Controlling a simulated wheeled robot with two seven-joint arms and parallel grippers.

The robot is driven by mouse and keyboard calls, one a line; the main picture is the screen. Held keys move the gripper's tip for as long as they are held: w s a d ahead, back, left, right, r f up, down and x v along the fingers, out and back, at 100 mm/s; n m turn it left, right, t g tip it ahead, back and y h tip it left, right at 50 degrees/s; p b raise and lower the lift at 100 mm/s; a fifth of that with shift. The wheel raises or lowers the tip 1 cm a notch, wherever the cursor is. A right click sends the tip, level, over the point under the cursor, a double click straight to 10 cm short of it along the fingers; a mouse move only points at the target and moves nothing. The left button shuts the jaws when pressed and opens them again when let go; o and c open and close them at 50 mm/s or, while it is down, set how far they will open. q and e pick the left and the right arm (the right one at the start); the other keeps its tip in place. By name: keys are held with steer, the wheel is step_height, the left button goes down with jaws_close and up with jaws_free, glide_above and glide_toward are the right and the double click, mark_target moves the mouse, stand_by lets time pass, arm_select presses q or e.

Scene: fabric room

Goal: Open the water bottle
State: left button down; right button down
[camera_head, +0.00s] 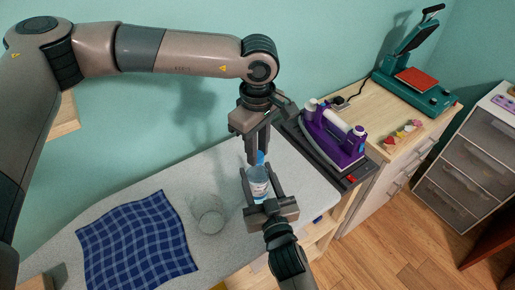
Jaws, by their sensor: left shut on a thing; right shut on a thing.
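A clear water bottle (259,183) with a white label and a blue cap (261,157) stands upright on the grey ironing board in the head view. My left gripper (257,158) reaches down from above and is shut on the blue cap. My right gripper (258,190) comes from the front and is shut on the bottle's body, one finger on each side. The fingers partly hide the cap and the bottle's sides.
The ironing board (120,195) carries a blue checked cloth (138,243) and a clear glass (209,220) left of the bottle. A purple iron (333,135) rests on its stand behind right. A wooden cabinet (395,150) holds a green heat press (412,85).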

arm_select(q)
steer(key=n, duration=0.4)
steer(key=shift+n, duration=0.3)
steer(key=n, duration=0.5)
steer(key=shift+n, duration=0.3)
steer(key=c, duration=1.5)
jaws_free()
steer(key=shift+o, duration=0.2)
steer(key=shift+r, duration=0.15)
steer(key=shift+r, duration=2.15)
